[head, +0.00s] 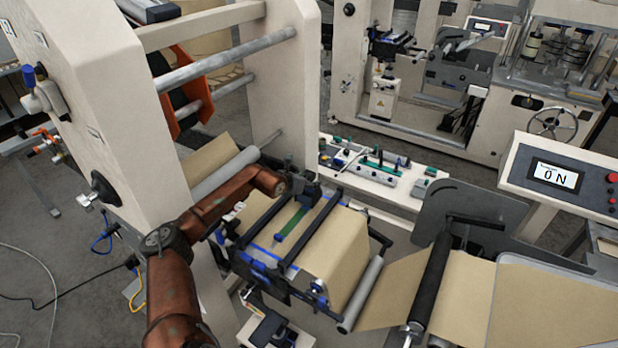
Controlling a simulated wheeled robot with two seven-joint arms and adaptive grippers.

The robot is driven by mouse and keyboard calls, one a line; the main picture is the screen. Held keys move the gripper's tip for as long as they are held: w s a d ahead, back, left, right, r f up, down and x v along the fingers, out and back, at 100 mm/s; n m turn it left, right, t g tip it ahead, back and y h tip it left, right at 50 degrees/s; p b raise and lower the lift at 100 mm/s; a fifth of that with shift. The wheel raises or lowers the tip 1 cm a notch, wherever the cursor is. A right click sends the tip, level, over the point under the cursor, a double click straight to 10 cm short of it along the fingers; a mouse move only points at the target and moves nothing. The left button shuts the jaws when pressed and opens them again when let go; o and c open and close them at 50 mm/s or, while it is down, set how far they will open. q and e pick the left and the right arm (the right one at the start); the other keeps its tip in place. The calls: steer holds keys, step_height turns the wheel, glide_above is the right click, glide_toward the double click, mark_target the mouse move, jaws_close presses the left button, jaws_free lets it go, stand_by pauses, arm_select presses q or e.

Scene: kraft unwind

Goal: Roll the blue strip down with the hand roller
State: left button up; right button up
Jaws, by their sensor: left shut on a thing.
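My left gripper (303,192) is above the far side of the splice table, between two black bars (312,232). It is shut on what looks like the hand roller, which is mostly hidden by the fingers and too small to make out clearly. A narrow green band runs from under the gripper toward the near side. A thin blue strip (264,252) shows on the brown kraft paper (335,250) at the near side of the bars. I cannot tell whether the roller touches the strip. My right gripper is not in view.
A cream machine frame (115,110) with grey rollers stands at the left, close to my left arm. A white tool shelf (375,180) lies behind the table. The kraft web runs right over a black roller (430,275).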

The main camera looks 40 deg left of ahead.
arm_select(q)
steer(key=shift+s+d+f+p, duration=0.15)
steer(key=shift+s+f, duration=0.25)
steer(key=shift+s, duration=0.45)
steer(key=shift+s+f+p, duration=0.2)
steer(key=shift+s+f, duration=0.2)
steer(key=shift+s, duration=0.45)
steer(key=shift+s+d+f+p, duration=0.15)
steer(key=shift+s+f, duration=0.25)
steer(key=shift+s, duration=0.45)
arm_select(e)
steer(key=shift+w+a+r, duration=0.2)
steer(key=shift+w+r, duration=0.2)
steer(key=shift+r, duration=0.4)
arm_select(q)
steer(key=shift+f+b, duration=0.35)
steer(key=shift+f, duration=0.1)
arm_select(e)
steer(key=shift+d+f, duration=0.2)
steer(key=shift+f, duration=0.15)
